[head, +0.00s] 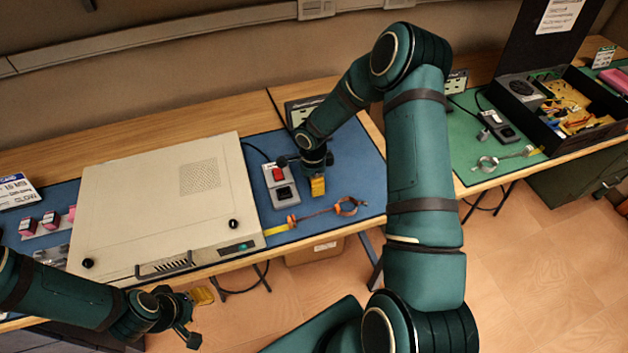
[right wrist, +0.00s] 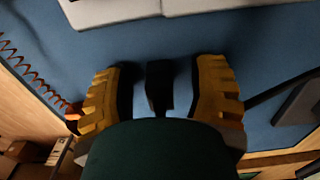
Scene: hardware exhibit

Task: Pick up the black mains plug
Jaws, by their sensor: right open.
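The black mains plug (right wrist: 159,88) lies on the blue mat in the right wrist view, between the two yellow fingers of my right gripper (right wrist: 163,92). Those fingers stand open, with a gap visible on each side of the plug. In the head view my right gripper (head: 316,178) is low over the blue mat, just right of a grey box with a red switch (head: 279,185). I cannot make out the plug there, as the gripper hides that spot. My left gripper (head: 194,317) hangs in front of the table edge, empty, with its fingers apart.
A large beige case (head: 160,205) fills the mat to the left. A wrist strap with coiled cord (head: 325,212) lies near the front edge. A small sign (head: 300,111) stands behind. A green mat (head: 470,150) and open black case (head: 545,115) are at right.

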